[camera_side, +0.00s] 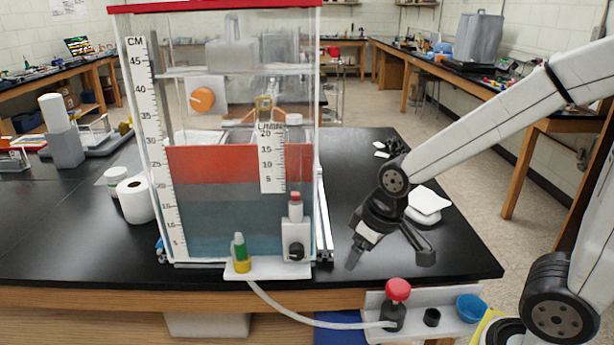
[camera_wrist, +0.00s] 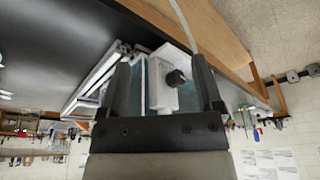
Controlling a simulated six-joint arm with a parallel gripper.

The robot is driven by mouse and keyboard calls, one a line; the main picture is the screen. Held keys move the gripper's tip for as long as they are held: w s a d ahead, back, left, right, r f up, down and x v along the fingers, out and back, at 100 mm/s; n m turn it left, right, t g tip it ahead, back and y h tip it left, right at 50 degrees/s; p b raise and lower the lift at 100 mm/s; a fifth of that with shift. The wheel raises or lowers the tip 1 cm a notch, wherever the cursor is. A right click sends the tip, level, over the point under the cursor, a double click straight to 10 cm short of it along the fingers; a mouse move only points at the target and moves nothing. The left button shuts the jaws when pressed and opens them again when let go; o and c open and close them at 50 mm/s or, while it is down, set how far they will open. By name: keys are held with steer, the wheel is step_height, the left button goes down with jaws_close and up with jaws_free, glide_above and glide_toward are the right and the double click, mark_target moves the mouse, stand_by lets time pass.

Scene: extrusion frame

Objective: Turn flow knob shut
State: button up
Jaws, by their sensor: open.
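A black knob (camera_side: 296,251), which looks like the flow knob, sits on a white block (camera_side: 291,230) low at the front right of the clear tank (camera_side: 240,215). An L/min scale (camera_side: 271,160) is above it. In the wrist view the knob (camera_wrist: 175,77) shows between my two fingers, nearer the right one. My gripper (camera_side: 390,256) is open and empty, to the right of the tank in the side view, apart from the knob. It also shows in the wrist view (camera_wrist: 158,66). The knob's pointer position is too small to read.
A red knob (camera_side: 398,290) on a black fitting stands at the bench front, joined to a white hose (camera_side: 300,317). A green-and-yellow fitting (camera_side: 240,255) is left of the knob.

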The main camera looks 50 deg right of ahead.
mark_target(297, 256)
steer(key=w+a+n+t+h, duration=0.3)
steer(key=w+a+n+t, duration=0.65)
steer(key=w, duration=0.45)
steer(key=s+n+h, duration=0.7)
steer(key=n+h, duration=0.1)
steer(key=h, duration=0.2)
step_height(297, 256, down, 7)
steer(key=shift+w+d, duration=0.2)
steer(key=shift+w, duration=0.1)
steer(key=shift+w+d+r+m, duration=0.1)
steer(key=shift+r+m, duration=0.05)
steer(key=shift+m, duration=0.1)
steer(key=shift+x, duration=3.75)
